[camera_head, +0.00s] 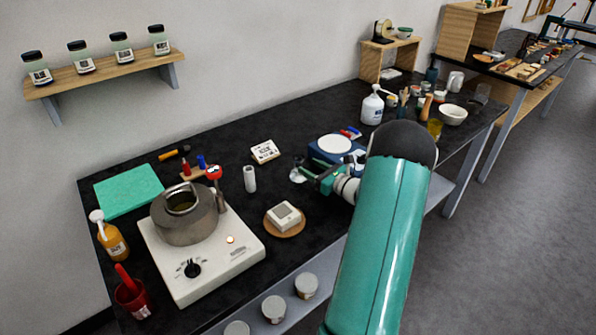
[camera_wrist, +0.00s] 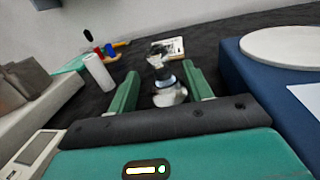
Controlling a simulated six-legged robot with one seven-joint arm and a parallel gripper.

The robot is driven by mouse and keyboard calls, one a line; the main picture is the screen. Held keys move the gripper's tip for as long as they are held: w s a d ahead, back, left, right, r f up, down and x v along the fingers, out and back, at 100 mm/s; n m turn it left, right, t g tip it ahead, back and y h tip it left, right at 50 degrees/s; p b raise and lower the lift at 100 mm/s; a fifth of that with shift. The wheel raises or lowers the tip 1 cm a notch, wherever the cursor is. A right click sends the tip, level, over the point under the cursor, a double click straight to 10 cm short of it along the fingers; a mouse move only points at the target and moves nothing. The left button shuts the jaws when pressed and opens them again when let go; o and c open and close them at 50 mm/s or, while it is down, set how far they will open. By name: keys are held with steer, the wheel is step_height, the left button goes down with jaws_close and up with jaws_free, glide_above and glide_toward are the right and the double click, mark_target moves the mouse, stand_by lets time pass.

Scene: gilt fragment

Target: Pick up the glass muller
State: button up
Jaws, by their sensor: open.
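The glass muller (camera_head: 298,174) is a small clear glass piece on the black bench, just left of my gripper tips in the head view. In the wrist view the glass muller (camera_wrist: 168,95) stands between the two green fingers, its lower part shiny and clear with a darker upper part. My gripper (camera_head: 312,172) is open, low over the bench, pointing left. In the wrist view my gripper (camera_wrist: 160,80) has a finger on each side of the muller, with visible gaps. My forearm does not hide the muller.
A blue scale (camera_head: 335,148) with a round white plate stands close by on one side. A white cylinder (camera_head: 250,179), a small white card (camera_head: 264,151) and a white device on a wooden disc (camera_head: 285,216) are near. A hot plate (camera_head: 205,255) with a metal pot stands left.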

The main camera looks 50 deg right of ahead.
mark_target(299, 162)
steer(key=w, duration=0.5)
steer(key=shift+w+a+f, duration=0.2)
steer(key=shift+w, duration=0.2)
steer(key=shift+c, duration=0.4)
steer(key=shift+r, duration=0.1)
jaws_close()
